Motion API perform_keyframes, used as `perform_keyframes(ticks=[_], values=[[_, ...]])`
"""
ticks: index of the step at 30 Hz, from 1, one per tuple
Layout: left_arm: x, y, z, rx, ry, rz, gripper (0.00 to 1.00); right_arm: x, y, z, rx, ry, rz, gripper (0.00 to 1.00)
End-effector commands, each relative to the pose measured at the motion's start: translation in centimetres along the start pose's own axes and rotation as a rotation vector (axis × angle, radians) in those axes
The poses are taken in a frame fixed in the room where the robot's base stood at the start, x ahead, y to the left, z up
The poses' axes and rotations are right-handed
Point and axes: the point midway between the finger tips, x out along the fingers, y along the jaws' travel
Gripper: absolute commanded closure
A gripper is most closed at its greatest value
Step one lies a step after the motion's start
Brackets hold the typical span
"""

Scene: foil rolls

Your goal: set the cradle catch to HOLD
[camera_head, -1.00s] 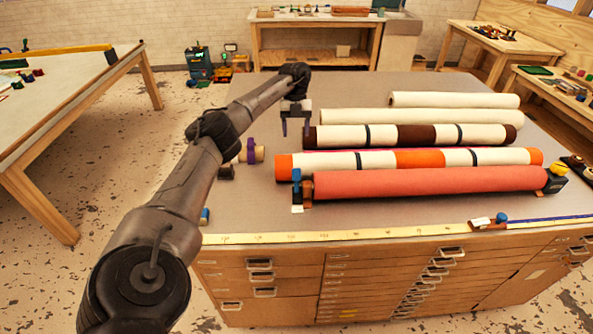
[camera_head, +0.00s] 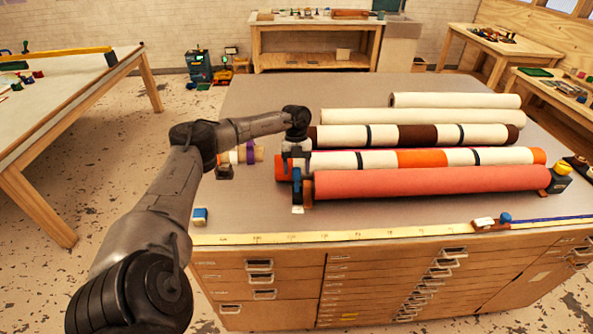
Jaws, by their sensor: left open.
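The coral-red roll (camera_head: 430,181) lies across the front of the table between two end supports. Its left support (camera_head: 297,187) is blue and dark, with a small white tag (camera_head: 298,210) at its foot. Its right support (camera_head: 558,181) is dark with a yellow knob (camera_head: 565,167) on top. Which part is the catch, and its setting, are too small to tell. My left gripper (camera_head: 291,166) is open, pointing down at the left end of the orange-and-white roll (camera_head: 420,158), just behind the blue support. Whether it touches anything is unclear. My right gripper is not in view.
A brown-banded roll (camera_head: 415,135) and two cream rolls (camera_head: 455,100) lie behind. Tape rolls (camera_head: 248,153) sit left of my gripper and a small blue item (camera_head: 200,216) is near the front edge. A measuring strip (camera_head: 350,235) runs along that edge. The table's back left is clear.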

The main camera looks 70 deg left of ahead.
Motion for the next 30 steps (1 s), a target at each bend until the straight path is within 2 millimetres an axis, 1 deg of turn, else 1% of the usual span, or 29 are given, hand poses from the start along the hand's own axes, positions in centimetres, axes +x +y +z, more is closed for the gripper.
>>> perform_keyframes(ticks=[5, 13, 14, 30], values=[[0.6, 0.04, 0.02, -0.001, -0.001, 0.0, 0.4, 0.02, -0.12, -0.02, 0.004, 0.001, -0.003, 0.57], [0.64, 0.02, 0.01, 0.0, 0.0, 0.0, 0.4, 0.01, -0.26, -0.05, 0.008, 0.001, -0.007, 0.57], [0.64, 0.02, 0.01, 0.0, 0.0, 0.0, 0.42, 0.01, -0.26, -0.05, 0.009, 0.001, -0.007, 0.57], [0.63, 0.01, 0.0, 0.0, 0.0, 0.0, 0.94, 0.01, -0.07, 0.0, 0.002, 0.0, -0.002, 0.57]])
